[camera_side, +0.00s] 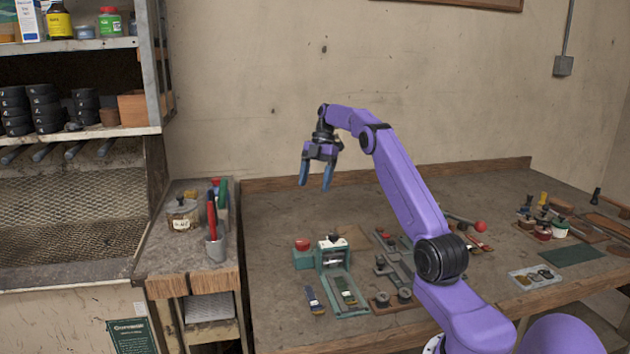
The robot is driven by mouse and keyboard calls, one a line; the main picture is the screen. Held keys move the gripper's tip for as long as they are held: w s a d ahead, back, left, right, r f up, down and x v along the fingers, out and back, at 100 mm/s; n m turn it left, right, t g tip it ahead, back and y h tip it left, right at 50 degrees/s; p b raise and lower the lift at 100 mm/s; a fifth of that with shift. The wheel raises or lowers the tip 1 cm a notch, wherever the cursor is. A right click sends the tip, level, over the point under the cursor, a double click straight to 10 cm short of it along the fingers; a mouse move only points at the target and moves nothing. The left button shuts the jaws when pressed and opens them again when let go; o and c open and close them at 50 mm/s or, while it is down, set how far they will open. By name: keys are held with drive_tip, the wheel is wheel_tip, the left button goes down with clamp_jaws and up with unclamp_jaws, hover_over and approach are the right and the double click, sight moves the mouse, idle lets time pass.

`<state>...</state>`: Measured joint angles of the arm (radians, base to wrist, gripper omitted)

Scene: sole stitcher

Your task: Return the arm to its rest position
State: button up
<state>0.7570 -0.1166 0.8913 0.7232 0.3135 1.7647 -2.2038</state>
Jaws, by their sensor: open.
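My gripper (317,176) hangs above the back left part of the workbench (270,225). Its two blue fingers point down and stand apart, with nothing between them. My purple arm is raised and bent, reaching from the lower right up and over to the left. The gripper is clear of the bench and of everything on it.
Below the gripper stand a small green press (333,254) and a red-topped box (302,254). Metal fixtures (391,265) lie beside them. Shelves (75,130) rise at left.

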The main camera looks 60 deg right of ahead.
drive_tip(key=shift+a, duration=0.1)
drive_tip(key=s+a+r+m+g+h, duration=0.1)
drive_tip(key=a+r+m+h, duration=0.1)
drive_tip(key=a, duration=2.2)
drive_tip(key=s+a+m+h, duration=0.1)
drive_tip(key=s+a+m, duration=0.1)
drive_tip(key=s+a, duration=0.85)
drive_tip(key=s+a+f, duration=0.1)
drive_tip(key=s+f, duration=0.2)
drive_tip(key=s, duration=0.8)
drive_tip(key=s+a+f+m+t+h, duration=0.1)
drive_tip(key=s+a+f, duration=0.1)
drive_tip(key=s, duration=1)
drive_tip(key=shift+f+m, duration=0.3)
drive_tip(key=shift+f, duration=0.35)
